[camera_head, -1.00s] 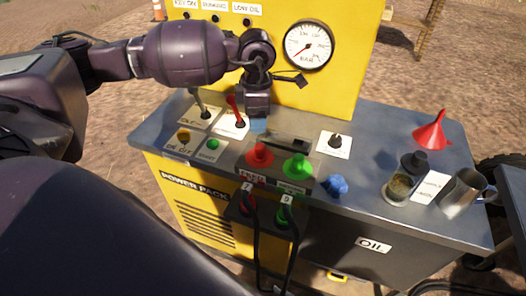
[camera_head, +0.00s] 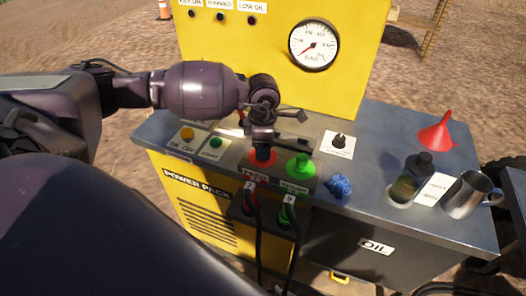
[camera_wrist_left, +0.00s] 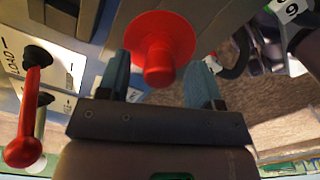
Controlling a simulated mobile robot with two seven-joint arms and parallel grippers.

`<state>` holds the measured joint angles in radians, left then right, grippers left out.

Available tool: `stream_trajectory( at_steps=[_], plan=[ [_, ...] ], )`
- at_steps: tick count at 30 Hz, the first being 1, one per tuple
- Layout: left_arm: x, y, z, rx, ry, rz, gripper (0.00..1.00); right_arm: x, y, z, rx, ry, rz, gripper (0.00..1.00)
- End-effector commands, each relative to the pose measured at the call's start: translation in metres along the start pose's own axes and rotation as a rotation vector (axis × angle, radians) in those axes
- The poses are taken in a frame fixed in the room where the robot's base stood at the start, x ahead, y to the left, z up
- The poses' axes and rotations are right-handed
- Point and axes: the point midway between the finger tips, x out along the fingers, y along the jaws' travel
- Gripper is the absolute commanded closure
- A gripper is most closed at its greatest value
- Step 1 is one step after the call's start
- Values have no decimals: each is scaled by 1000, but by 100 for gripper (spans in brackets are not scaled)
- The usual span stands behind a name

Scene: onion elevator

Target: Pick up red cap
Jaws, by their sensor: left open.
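The red cap (camera_head: 262,156) sits on the power pack's top near the front edge, left of the green cap (camera_head: 300,165). My left gripper (camera_head: 272,141) is just above it and hides part of it. In the left wrist view, the red cap (camera_wrist_left: 158,45) shows a round flange and a knob. The open left gripper (camera_wrist_left: 160,82) has its two blue-grey fingers on either side of the knob's end, with gaps visible. The fingers are not closed on the cap. My right gripper is not in view.
A red-handled lever (camera_wrist_left: 25,135) stands beside the gripper in the wrist view. The yellow gauge panel (camera_head: 270,58) rises behind.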

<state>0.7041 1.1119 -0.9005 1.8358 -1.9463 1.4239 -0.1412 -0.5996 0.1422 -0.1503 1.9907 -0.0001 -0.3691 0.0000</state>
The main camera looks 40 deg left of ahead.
Motion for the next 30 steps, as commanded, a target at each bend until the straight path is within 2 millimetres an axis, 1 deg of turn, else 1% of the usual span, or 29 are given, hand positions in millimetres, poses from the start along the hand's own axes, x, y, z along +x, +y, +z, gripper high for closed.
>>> stream_trajectory(
  at_steps=[2, 7, 8, 9, 18, 26, 30],
  plan=[
    [4, 0, 0, -1, -1, 1, 41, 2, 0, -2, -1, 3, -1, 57],
    [4, 0, 0, 0, -2, 1, 41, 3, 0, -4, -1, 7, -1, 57],
    [4, 0, 0, 0, -2, 1, 42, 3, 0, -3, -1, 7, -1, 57],
    [4, 0, 0, 0, -1, 1, 48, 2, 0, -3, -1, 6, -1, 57],
    [4, 0, 0, 0, -1, 1, 93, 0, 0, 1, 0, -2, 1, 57],
    [2, 0, 0, 0, -2, 2, 94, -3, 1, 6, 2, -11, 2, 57],
    [-9, 1, 0, 1, -2, 3, 94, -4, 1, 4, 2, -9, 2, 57]
  ],
)
